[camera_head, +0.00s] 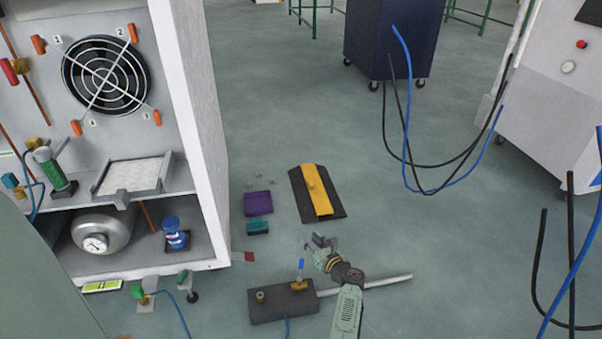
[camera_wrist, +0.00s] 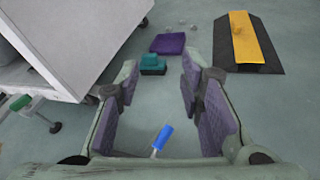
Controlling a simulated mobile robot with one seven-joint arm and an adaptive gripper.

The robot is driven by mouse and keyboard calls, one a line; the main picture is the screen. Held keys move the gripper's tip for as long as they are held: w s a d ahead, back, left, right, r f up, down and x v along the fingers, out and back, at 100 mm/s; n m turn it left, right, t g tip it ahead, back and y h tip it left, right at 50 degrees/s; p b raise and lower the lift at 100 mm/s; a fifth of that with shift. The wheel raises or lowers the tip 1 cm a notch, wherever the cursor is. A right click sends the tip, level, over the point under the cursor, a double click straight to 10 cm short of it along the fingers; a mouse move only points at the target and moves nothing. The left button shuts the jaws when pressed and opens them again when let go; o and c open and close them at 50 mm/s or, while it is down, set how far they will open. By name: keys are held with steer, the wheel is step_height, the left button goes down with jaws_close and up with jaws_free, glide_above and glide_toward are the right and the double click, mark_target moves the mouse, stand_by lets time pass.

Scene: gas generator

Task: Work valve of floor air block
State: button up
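The floor air block (camera_head: 268,307) is a dark grey box on the floor at the bottom middle of the head view. A brass valve (camera_head: 300,286) with an upright blue handle (camera_head: 301,266) stands on its right part. My gripper (camera_head: 320,243) is beyond the block and slightly right of the handle. In the wrist view my gripper (camera_wrist: 160,78) is open, with its purple-padded fingers apart and nothing gripped. The blue handle (camera_wrist: 163,138) shows low between the fingers, nearer the palm side of the picture. The block itself is hidden in the wrist view.
A white cabinet (camera_head: 188,110) with a fan and gauge tank stands left. Purple (camera_head: 258,203) and teal (camera_head: 257,227) pieces and a black-yellow ramp (camera_head: 317,195) lie on the floor. A grey pipe (camera_head: 365,284) leaves the block rightward.

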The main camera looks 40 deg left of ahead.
steer(key=w+a+r+n, duration=0.1)
steer(key=a+r+n, duration=0.1)
steer(key=r, duration=0.6)
steer(key=w+a+r+n+t+p, duration=0.1)
steer(key=a+r+n, duration=0.1)
steer(key=r+n, duration=0.3)
steer(key=w+a+r+n+t+y, duration=0.1)
steer(key=a+r+n, duration=0.2)
steer(key=r, duration=0.9)
steer(key=shift+n+p, duration=0.4)
steer(key=shift+n, duration=0.3)
steer(key=shift+d+f, duration=0.1)
